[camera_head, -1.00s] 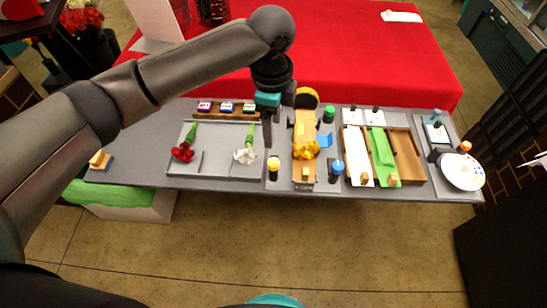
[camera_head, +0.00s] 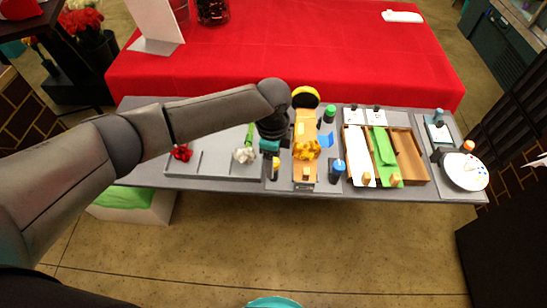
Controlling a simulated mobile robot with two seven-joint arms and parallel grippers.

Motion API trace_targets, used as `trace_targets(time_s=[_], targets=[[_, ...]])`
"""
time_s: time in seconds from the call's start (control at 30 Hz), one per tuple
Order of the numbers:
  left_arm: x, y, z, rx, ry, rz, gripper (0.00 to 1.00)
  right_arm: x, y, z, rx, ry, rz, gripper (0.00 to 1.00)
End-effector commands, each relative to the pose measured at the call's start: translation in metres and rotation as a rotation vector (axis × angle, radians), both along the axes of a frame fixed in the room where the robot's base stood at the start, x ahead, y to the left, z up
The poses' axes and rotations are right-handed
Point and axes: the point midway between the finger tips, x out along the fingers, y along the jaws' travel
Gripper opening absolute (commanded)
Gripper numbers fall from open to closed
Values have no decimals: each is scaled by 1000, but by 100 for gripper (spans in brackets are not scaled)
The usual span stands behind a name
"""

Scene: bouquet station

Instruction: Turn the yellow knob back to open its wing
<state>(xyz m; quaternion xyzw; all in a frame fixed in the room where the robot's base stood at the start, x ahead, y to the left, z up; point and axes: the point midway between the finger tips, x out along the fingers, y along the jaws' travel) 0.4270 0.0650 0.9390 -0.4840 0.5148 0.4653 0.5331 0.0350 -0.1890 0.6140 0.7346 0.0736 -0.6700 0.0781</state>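The yellow knob (camera_head: 277,162) stands on a dark post at the front left of the bouquet stand (camera_head: 306,172). My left gripper (camera_head: 272,172) points down at the knob, with its fingers beside or around it. The arm and wrist partly cover the knob, and I cannot tell whether the fingers are closed on it. A yellow flower bundle (camera_head: 306,150) lies on the stand. A blue wing (camera_head: 326,140) shows flat at the stand's right side. I cannot make out a yellow wing. My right gripper is out of view.
A blue knob (camera_head: 338,166) stands front right of the stand, and a green knob (camera_head: 329,112) back right. A white flower (camera_head: 244,155) lies close left of my gripper. A wrap tray (camera_head: 412,160) and white plate (camera_head: 465,171) are to the right.

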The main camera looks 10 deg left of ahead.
Motion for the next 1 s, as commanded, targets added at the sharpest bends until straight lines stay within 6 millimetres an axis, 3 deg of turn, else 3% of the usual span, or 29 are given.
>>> trace_targets(time_s=[0.1,0.7,1.0], targets=[[0,0,0,-1,0,0,68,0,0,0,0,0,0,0],[0,0,1,-1,1,0,1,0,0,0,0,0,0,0],[0,0,1,-1,1,5,0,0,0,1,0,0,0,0]])
